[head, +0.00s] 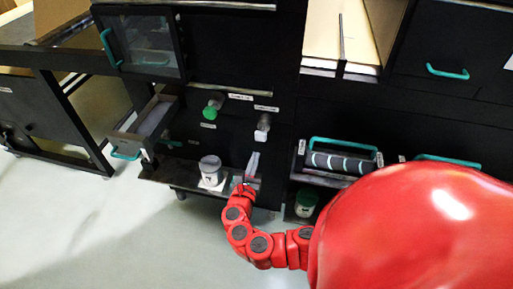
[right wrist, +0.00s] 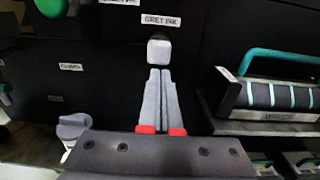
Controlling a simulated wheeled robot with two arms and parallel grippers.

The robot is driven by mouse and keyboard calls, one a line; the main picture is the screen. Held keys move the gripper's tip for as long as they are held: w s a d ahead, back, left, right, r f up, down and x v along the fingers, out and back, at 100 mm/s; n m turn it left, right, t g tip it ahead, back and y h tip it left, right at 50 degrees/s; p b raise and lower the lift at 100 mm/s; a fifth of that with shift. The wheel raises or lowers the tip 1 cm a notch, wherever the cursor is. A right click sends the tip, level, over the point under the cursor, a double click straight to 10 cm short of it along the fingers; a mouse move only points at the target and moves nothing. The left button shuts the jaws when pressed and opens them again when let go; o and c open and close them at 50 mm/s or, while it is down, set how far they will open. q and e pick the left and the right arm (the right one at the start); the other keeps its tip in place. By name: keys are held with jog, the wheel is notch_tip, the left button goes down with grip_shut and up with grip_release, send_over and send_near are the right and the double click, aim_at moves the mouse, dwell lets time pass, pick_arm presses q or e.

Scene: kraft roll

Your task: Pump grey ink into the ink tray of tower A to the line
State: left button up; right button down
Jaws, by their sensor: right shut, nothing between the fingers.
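The grey ink pump (head: 263,127) is a pale knob on the black front, and shows in the right wrist view (right wrist: 159,50) under a "GREY INK" label. My right gripper (head: 255,156) is shut and empty. Its fingertips in the right wrist view (right wrist: 160,70) are just below the knob; in the head view a small gap shows between them. An open tray-like drawer (head: 152,120) with a teal handle juts out at the left; I cannot tell whether it is the ink tray, and its fill line is not readable. My left gripper is not in view.
A green knob (head: 211,110) sits left of the grey one. A white jar (head: 210,168) stands on the low shelf left of my right gripper. A dark roller with pale bands (head: 340,163) lies to the right. The floor at the left front is clear.

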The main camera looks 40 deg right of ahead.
jog(key=shift+v, duration=2.25)
jog(key=shift+w+a+r, duration=0.1)
jog(key=shift+r, duration=0.05)
jog(key=b+v, duration=0.3)
jog(key=b, duration=0.1)
jog(key=shift+a+r+b, duration=0.1)
jog(key=shift+a+b, duration=0.05)
jog(key=shift+b, duration=0.2)
